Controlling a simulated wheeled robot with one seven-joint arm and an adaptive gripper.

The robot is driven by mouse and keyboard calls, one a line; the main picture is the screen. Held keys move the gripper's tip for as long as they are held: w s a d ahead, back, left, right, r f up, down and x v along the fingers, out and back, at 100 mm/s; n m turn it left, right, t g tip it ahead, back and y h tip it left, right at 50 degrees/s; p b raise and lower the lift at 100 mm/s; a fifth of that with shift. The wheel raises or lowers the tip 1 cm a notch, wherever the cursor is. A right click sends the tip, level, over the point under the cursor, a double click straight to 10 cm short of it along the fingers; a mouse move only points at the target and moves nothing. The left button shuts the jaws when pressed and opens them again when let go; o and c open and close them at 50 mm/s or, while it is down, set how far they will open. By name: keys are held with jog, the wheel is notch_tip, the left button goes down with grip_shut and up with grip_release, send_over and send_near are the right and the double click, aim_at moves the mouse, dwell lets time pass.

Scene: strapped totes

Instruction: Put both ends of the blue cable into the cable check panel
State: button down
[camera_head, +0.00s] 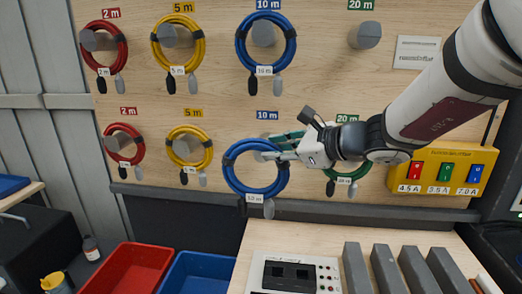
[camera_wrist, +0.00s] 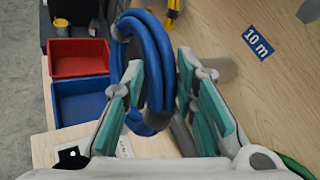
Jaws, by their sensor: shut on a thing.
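My gripper (camera_head: 276,156) is shut on the lower blue cable coil (camera_head: 232,178), at its upper right side under the lower 10 m label. In the wrist view the coil (camera_wrist: 158,45) stands between the green-padded fingers (camera_wrist: 160,75). A white tag and a grey plug hang at the coil's bottom. Whether the coil still bears on its peg (camera_wrist: 222,69) is unclear. Another blue coil (camera_head: 291,45) hangs on the upper 10 m peg. A white panel (camera_head: 258,272) with dark sockets, apparently the cable check panel, lies on the bench below.
Red coils (camera_head: 125,50) and yellow coils (camera_head: 203,45) hang to the left, a green coil (camera_head: 362,172) to the right. Red (camera_head: 130,268) and blue totes (camera_head: 200,272) stand below. Several grey bars (camera_head: 388,270) lie right of the panel. A yellow box (camera_head: 440,152) is on the wall.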

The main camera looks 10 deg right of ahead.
jog(key=w+d+f+b, duration=0.1)
jog(key=w+d+b, duration=0.3)
jog(key=w, duration=1.2)
jog(key=shift+w+d, duration=0.3)
jog(key=shift+d, duration=0.4)
dwell(5.7)
